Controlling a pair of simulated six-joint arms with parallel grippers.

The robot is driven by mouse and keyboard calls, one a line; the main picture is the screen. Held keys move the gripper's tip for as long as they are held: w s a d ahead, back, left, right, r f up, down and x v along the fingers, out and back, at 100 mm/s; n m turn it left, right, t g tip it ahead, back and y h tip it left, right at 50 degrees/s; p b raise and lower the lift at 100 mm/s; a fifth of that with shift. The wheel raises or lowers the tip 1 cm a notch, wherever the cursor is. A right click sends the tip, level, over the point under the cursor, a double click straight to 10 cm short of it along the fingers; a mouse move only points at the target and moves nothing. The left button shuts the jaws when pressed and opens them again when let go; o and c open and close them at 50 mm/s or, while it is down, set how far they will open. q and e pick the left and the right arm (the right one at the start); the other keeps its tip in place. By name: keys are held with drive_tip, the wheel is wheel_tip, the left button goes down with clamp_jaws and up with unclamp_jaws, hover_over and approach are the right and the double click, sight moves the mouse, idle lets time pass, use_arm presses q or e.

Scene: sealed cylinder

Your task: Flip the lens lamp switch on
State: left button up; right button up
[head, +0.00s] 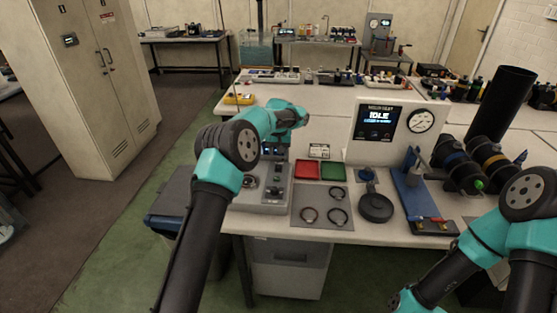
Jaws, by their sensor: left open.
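A grey control console (245,197) stands at the left of the front workbench. It has small knobs and switches on top and a small upright panel (275,151) with dark displays behind. I cannot tell which control is the lens lamp switch or how it is set. My left gripper (300,117) is open, at the end of the left arm above and behind the console. It is small and partly hidden by its own wrist, and I see nothing held. My right arm comes in at the lower right, and its gripper is out of view.
The bench holds a red tray (307,169), a green tray (333,170), a grey mat (322,219) with several rings, a gauge unit (375,133) reading IDLE, and a blue lever fixture (415,195). A dark upright cylinder (502,103) stands at right. A dark bin (172,205) stands left of the bench.

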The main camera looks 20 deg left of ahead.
use_arm(q)
wheel_tip(320, 180, up, 11)
drive_tip(key=shift+s, duration=0.35)
